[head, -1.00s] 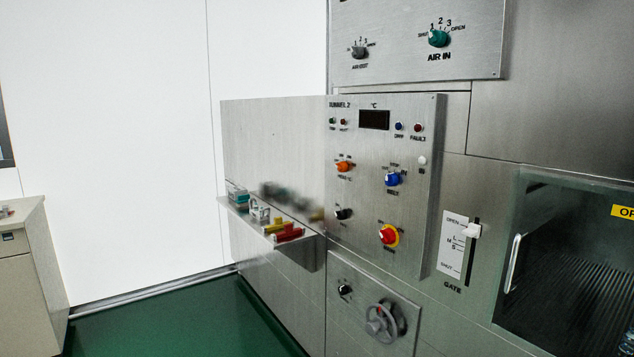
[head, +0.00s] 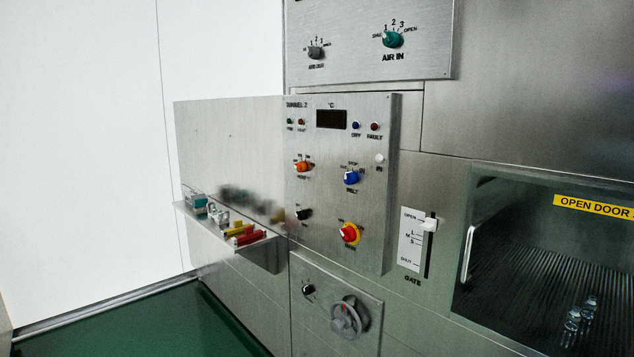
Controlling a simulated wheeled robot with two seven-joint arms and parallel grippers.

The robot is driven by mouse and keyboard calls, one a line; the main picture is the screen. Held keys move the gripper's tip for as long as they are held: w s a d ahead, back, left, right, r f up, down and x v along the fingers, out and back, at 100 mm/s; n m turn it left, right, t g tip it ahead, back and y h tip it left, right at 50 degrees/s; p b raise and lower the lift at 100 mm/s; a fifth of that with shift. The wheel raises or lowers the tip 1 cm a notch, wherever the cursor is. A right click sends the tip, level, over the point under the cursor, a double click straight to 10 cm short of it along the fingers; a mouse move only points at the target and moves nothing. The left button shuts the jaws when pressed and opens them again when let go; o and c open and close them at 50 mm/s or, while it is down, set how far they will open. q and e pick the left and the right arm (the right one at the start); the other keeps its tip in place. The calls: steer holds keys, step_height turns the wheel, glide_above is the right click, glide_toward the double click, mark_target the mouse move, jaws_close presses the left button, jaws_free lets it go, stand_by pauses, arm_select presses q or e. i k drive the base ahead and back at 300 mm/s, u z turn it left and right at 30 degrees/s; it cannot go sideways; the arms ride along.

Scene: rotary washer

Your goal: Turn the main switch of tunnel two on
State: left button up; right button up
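The tunnel 2 control panel (head: 325,215) is a brushed-metal plate in the middle of the head view, with a dark display (head: 331,119) near its top. The main switch, a red knob on a yellow ring (head: 349,234), sits at the panel's lower right; its label is too small to read surely, and I cannot tell its setting. Above it is a blue knob (head: 351,177). To the left are an orange knob (head: 302,167) and a black knob (head: 303,214). Neither of my grippers is in view.
A small shelf (head: 262,262) with coloured items juts out left of the panel. A handwheel (head: 349,318) is below. The gate slider (head: 430,225) and a glass chamber (head: 560,270) with small glassware are to the right. Green floor (head: 150,325) is clear at lower left.

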mark_target(349, 234)
steer(key=u, duration=1)
steer(key=i, duration=3)
steer(key=z, duration=2.1)
